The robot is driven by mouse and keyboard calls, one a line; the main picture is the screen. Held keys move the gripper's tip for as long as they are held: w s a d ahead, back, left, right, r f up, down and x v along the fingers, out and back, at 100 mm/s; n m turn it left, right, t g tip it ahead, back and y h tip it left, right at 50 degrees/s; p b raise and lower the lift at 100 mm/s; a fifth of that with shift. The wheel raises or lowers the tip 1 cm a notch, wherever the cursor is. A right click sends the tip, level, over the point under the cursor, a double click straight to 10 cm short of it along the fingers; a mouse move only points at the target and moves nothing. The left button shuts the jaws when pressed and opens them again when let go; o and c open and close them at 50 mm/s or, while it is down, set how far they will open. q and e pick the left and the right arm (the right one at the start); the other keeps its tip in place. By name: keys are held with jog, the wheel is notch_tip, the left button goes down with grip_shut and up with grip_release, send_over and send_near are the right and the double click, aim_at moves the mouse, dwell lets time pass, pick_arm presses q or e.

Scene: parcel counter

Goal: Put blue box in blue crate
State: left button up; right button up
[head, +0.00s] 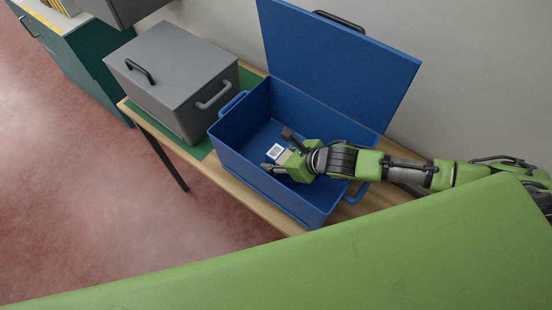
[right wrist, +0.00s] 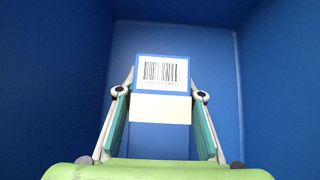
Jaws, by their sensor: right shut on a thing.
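The blue crate (head: 235,135) stands on the table with its lid (head: 340,55) raised. My right gripper (head: 277,158) reaches into the crate from the right. It is shut on the blue box (head: 272,151), whose white barcode label faces up. In the right wrist view the box (right wrist: 160,110) sits between the two fingers of the gripper (right wrist: 160,95), with blue crate walls around it. I cannot tell whether the box touches the crate floor. My left gripper is not in view.
A closed grey crate (head: 175,65) with black and grey handles stands left of the blue crate on a green mat (head: 202,150). The wooden table (head: 265,207) has a narrow bare front edge. A dark green cabinet (head: 85,75) stands at the far left.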

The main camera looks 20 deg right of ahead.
jog(key=shift+f, duration=0.5)
jog(key=o, duration=1.3)
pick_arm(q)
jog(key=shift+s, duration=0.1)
pick_arm(e)
jog(key=shift+o, duration=0.4)
jog(key=shift+r, duration=0.2)
jog(key=b+v, duration=0.1)
jog(key=v, duration=0.9)
jog(key=shift+s+d, duration=0.1)
jog(key=shift+d, duration=0.15)
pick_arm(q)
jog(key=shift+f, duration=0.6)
pick_arm(e)
jog(key=shift+v, duration=0.85)
jog(key=shift+a+r, duration=0.1)
jog(key=shift+a, duration=0.05)
